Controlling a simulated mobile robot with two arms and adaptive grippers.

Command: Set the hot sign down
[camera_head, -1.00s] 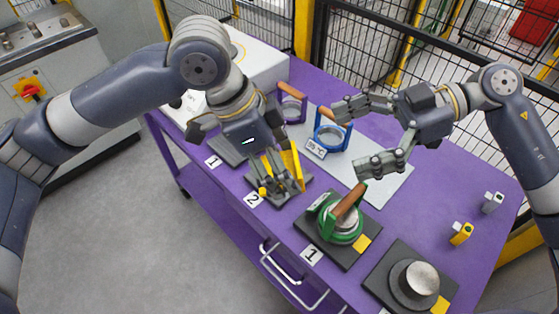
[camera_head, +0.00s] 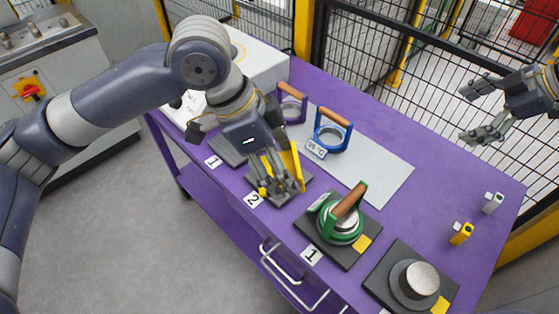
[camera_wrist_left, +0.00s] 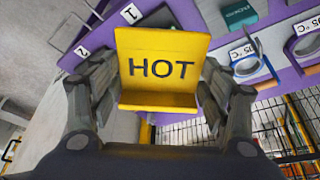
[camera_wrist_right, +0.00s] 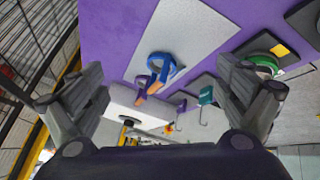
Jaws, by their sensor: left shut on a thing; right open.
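The hot sign (camera_wrist_left: 160,68) is a yellow folded plate with HOT in dark letters, seen large in the left wrist view. My left gripper (camera_head: 281,184) is shut on it; in the head view the yellow sign (camera_head: 292,165) shows beside the fingers, over the dark pad numbered 2. Whether the sign touches the pad is hidden by the fingers. My right gripper (camera_head: 480,112) is open and empty, above the right far side of the purple table (camera_head: 400,122). It also shows open in the right wrist view (camera_wrist_right: 165,95).
A green-framed tool with a wooden handle (camera_head: 345,212) sits on dark pad 1. Blue (camera_head: 333,132) and purple (camera_head: 291,103) ones stand farther back. A metal cylinder (camera_head: 417,279) and small white and yellow items are at right. The grey mat (camera_head: 375,176) has free room.

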